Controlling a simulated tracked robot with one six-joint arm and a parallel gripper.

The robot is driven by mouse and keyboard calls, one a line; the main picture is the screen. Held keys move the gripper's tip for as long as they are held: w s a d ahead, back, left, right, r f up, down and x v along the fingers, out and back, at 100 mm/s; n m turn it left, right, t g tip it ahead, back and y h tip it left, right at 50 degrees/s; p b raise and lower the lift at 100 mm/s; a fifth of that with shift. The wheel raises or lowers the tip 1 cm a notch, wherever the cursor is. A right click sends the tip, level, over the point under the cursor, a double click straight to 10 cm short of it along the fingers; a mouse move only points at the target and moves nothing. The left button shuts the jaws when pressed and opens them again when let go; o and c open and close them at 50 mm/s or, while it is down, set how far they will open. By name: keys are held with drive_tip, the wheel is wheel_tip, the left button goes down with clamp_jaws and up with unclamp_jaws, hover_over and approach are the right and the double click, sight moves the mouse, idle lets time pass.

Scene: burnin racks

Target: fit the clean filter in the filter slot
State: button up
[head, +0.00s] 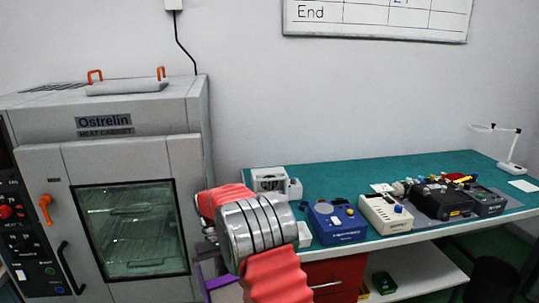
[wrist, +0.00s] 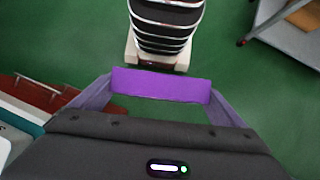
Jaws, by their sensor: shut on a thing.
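My gripper (wrist: 160,86) fills the lower part of the wrist view, with a dark body and purple fingers. Green floor shows between the bar and the gripper body. In the head view only a bit of purple (head: 219,282) shows at the bottom, left of my red and silver arm, which hides most of the gripper. I cannot make out the filter slot in either view.
A grey heat cabinet (head: 105,152) with a glass door stands at left. A green-topped workbench (head: 335,183) runs right, carrying a blue instrument (head: 337,222), a beige one (head: 386,214) and dark devices. Its lower shelf (head: 415,281) holds a small green thing. Open green floor shows in the wrist view.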

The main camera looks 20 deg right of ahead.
drive_tip(key=shift+d, duration=0.25)
